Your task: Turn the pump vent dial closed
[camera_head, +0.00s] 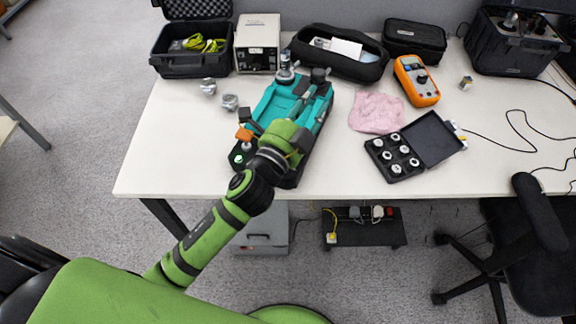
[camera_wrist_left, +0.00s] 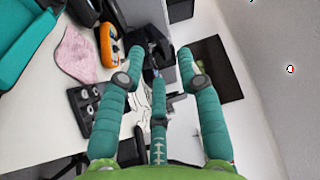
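A teal and black device (camera_head: 275,100), seemingly the pump, stands on the table left of centre in the head view. It has a grey metal fitting and a black knob (camera_head: 319,75) at its back, and an orange part (camera_head: 244,134) and a round black part (camera_head: 238,159) at its front left. I cannot tell which is the vent dial. My left gripper (camera_head: 290,138) is over the device's front and hides part of it. In the left wrist view its teal fingers (camera_wrist_left: 161,64) are spread with nothing between them. The device's teal edge (camera_wrist_left: 20,45) shows there at upper left. My right gripper is not in view.
A pink cloth (camera_head: 376,112), an orange multimeter (camera_head: 417,81) and an open black case of small sensors (camera_head: 438,139) lie right of the device. Two small metal pieces (camera_head: 229,102) lie to its left. Cases and a white instrument (camera_head: 257,43) line the table's back.

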